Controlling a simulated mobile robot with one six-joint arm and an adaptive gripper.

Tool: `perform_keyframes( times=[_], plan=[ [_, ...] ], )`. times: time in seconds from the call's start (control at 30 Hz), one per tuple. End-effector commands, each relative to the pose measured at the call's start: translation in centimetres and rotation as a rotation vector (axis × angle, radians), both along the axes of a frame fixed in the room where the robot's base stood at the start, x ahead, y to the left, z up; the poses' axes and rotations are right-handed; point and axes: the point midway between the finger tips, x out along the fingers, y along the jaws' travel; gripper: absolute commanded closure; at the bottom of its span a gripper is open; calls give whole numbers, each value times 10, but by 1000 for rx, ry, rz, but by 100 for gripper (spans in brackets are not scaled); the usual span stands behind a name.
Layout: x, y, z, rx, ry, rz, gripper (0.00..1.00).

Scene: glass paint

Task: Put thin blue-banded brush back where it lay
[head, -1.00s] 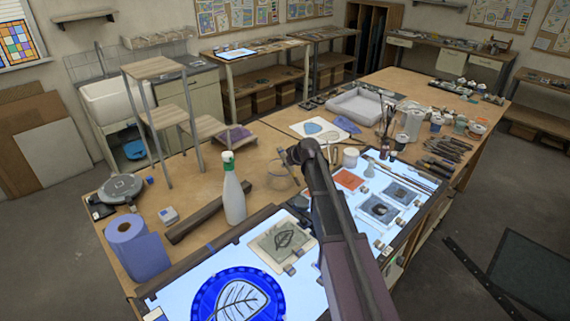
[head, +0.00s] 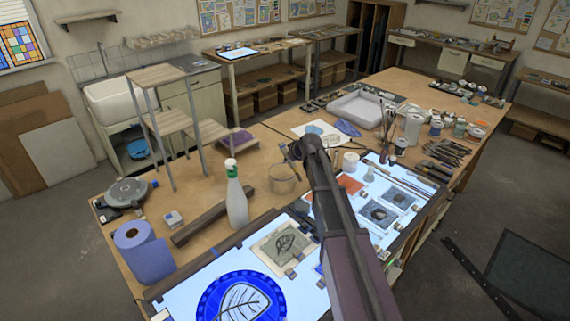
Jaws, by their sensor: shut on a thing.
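My arm reaches up the middle of the picture over the bench. My gripper (head: 294,151) is a small dark shape at its far end, partly hidden by my wrist, shut on a thin thing. A thin sliver shows just left of it, taken as the thin blue-banded brush (head: 284,148); its band is too small to see. Other thin brushes or sticks (head: 405,182) lie along the right part of the light table (head: 330,232).
A white-green spray bottle (head: 236,200) stands upright left of my arm, near a clear round jar (head: 281,180) and a dark wooden bar (head: 200,222). A blue paper roll (head: 143,252) stands front left. Jars (head: 413,128) and several tools (head: 448,150) crowd the right.

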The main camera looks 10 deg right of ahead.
Motion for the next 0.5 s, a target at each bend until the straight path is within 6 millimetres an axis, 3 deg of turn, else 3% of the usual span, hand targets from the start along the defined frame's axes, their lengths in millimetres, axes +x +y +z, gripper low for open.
perform_keyframes(
  times=[0.03,0.5],
  plan=[
    [0,0,9,0,0,0,100],
    [0,0,46,0,0,0,100]
  ],
)
